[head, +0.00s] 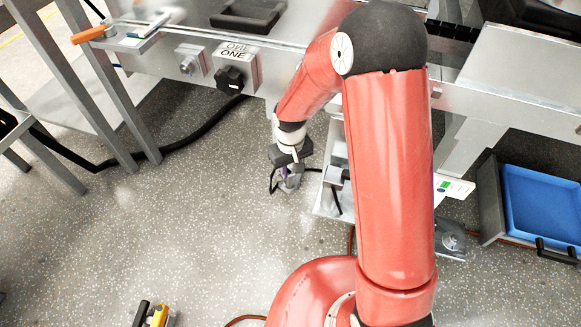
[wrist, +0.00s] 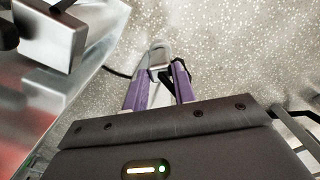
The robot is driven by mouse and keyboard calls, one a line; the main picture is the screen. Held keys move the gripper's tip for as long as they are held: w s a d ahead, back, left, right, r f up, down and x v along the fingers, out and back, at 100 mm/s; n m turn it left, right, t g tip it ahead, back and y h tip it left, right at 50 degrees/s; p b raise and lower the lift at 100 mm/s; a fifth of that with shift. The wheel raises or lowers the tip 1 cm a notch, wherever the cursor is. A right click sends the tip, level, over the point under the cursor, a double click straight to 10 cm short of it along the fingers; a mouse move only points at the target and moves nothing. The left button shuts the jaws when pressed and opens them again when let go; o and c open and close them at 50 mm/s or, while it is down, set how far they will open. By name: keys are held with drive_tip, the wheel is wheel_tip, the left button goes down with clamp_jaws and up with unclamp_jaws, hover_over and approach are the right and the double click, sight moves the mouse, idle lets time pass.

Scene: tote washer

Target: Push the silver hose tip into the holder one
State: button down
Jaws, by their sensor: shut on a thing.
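My gripper (head: 288,172) hangs low over the floor, left of a metal frame in the head view. In the wrist view its purple fingers (wrist: 158,88) are shut on a silver piece (wrist: 158,52) with a rounded end, which looks like the silver hose tip. A thin black line runs beside it; its ends are hidden. I cannot tell which part is the holder. The held piece is well apart from both.
A metal bracket (wrist: 70,35) stands close left of the fingers in the wrist view. A black hose (head: 95,165) lies along the floor at left. A blue tote (head: 540,205) is at right. A yellow and black object (head: 157,316) lies at front.

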drive_tip(key=shift+f, duration=0.3)
idle(1.0)
drive_tip(key=c, duration=0.6)
unclamp_jaws()
drive_tip(key=shift+r, duration=0.1)
idle(0.4)
drive_tip(key=shift+r+p, duration=2.35)
drive_tip(key=shift+r, duration=1.05)
